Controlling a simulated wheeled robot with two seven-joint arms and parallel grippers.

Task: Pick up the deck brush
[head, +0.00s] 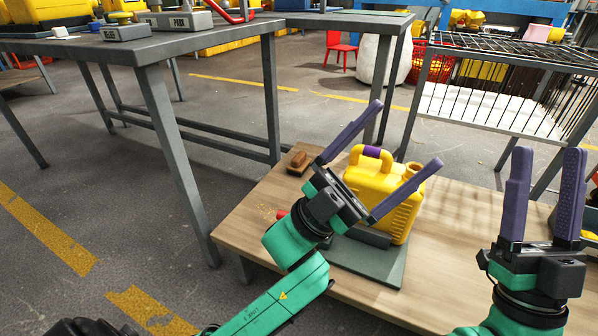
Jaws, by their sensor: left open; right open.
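A small brown block (299,163), which looks like the deck brush, lies at the far left edge of the low wooden table (255,222). Its bristles cannot be made out. My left gripper (408,133) is open, with its purple fingers spread wide. In the picture it lies to the right of the brush and in front of a yellow jerry can (387,190). It appears empty and apart from the brush. My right gripper (548,152) is open and empty at the right, its fingers pointing up the picture.
The jerry can, with a purple-wrapped handle, stands on a grey base plate (372,262) right of the brush. A red item (282,214) shows partly behind my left wrist. A grey workbench (135,52) stands beyond, left. A wire rack (500,80) stands behind, right.

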